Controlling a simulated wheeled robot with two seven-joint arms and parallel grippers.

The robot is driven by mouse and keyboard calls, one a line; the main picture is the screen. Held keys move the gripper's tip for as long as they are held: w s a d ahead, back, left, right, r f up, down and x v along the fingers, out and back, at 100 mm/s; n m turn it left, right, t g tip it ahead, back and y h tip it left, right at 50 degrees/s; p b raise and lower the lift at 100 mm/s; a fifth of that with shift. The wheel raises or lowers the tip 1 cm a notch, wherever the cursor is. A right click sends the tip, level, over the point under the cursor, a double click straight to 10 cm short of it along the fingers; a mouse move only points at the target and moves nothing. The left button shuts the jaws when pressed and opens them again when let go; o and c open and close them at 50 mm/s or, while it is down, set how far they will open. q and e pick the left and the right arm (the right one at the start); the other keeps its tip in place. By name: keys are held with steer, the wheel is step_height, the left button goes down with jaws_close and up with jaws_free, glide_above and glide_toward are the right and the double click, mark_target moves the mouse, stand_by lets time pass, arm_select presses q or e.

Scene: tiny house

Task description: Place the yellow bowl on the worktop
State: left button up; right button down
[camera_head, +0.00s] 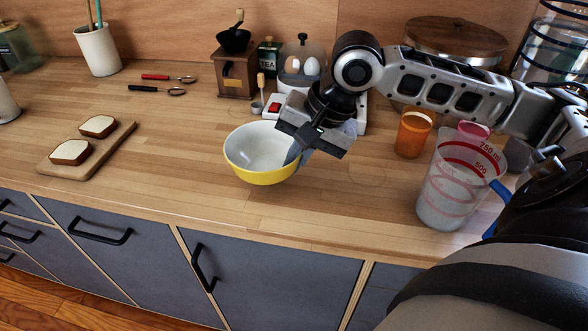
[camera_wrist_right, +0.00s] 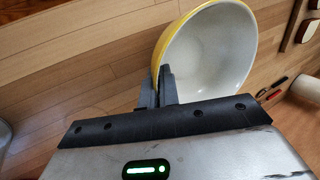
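The yellow bowl (camera_head: 262,174), yellow outside and white inside, is above or on the front part of the wooden worktop (camera_head: 200,150). I cannot tell whether its base touches the wood. My right gripper (camera_head: 297,154) is at the bowl's right rim, pointing down. In the right wrist view the two fingertips (camera_wrist_right: 158,84) are close together with the rim of the bowl (camera_wrist_right: 212,55) between them, so the gripper looks shut on it. The bowl's underside is hidden. My left gripper is not in view.
A cutting board (camera_head: 62,168) with bread slices lies at the left. A measuring jug (camera_head: 455,190) and an orange cup (camera_head: 412,135) stand at the right. A grinder (camera_head: 237,75) and an egg cooker (camera_head: 302,62) stand behind. The worktop left of the bowl is clear.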

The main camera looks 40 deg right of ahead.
step_height(320, 180, down, 3)
steer(key=shift+w+a+f, duration=0.1)
steer(key=shift+w+f, duration=0.05)
steer(key=shift+f, duration=0.05)
steer(key=shift+f, duration=0.2)
steer(key=c, duration=1.6)
jaws_free()
steer(key=shift+c, duration=0.2)
